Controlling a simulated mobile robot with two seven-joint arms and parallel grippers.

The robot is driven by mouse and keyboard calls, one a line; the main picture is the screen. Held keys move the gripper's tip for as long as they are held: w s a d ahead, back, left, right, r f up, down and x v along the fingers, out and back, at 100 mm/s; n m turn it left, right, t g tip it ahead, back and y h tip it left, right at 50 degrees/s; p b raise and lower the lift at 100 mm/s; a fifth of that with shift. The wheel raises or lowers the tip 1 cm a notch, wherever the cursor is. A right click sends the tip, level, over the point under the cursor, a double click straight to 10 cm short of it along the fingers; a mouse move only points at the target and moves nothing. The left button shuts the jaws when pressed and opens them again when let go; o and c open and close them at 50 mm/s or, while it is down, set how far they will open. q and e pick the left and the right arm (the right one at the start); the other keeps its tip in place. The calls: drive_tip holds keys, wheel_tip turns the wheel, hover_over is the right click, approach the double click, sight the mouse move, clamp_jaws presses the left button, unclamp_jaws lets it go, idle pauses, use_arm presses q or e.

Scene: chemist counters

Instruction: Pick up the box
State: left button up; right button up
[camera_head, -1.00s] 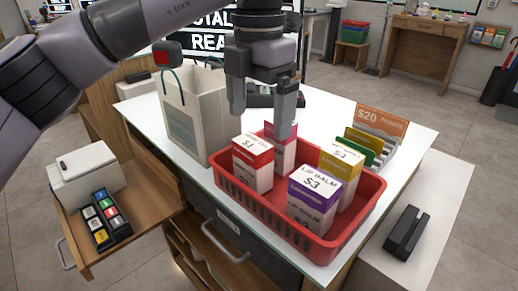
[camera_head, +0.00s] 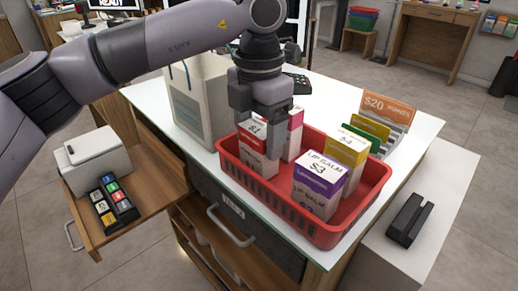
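Several lip balm boxes stand in a red basket (camera_head: 285,213) on the white counter. My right gripper is not in view.
A white paper bag (camera_head: 203,105) stands behind the basket on the left. A card rack (camera_head: 385,112) with a $20 sign stands at the right. A black device (camera_head: 408,220) lies on the side counter. An open drawer (camera_head: 150,195) juts out at the left.

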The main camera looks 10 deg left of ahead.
use_arm(q)
drive_tip(key=c, duration=0.4)
drive_tip(key=shift+r, duration=0.15)
